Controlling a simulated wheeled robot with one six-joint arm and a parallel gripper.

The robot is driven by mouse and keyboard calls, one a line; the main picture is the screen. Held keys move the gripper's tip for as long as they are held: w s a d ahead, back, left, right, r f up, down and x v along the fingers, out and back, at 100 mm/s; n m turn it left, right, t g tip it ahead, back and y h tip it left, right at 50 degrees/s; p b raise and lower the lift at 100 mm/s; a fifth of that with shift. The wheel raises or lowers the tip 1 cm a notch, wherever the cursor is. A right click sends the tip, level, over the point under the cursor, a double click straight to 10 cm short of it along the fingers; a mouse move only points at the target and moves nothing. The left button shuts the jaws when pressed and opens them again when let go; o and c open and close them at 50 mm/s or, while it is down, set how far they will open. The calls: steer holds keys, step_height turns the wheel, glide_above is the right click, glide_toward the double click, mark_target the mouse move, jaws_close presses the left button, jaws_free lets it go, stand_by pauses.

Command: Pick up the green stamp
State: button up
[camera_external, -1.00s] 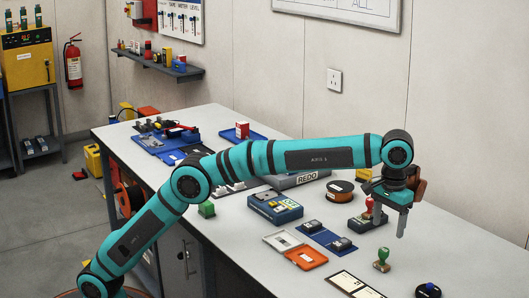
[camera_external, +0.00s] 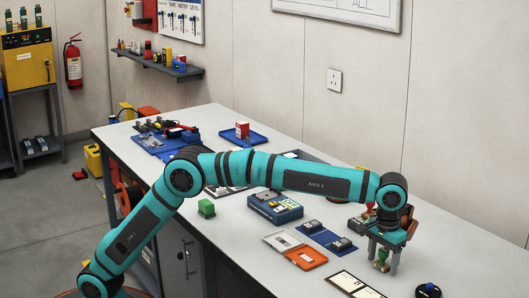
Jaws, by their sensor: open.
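The stamp's upper part is partly hidden by the gripper body. I cannot tell whether a finger touches the stamp.
A small dark round item with a blue top (camera_external: 428,290) stands to the right. An open orange case (camera_external: 306,258) and a blue mat (camera_external: 327,238) lie to the left. A framed card (camera_external: 354,285) lies in front. A red-handled item (camera_external: 365,219) is close behind the gripper.

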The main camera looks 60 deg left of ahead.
steer(key=shift+f, duration=0.25)
steer(key=c, duration=1.1)
steer(key=shift+o, duration=0.2)
steer(key=shift+r, duration=0.15)
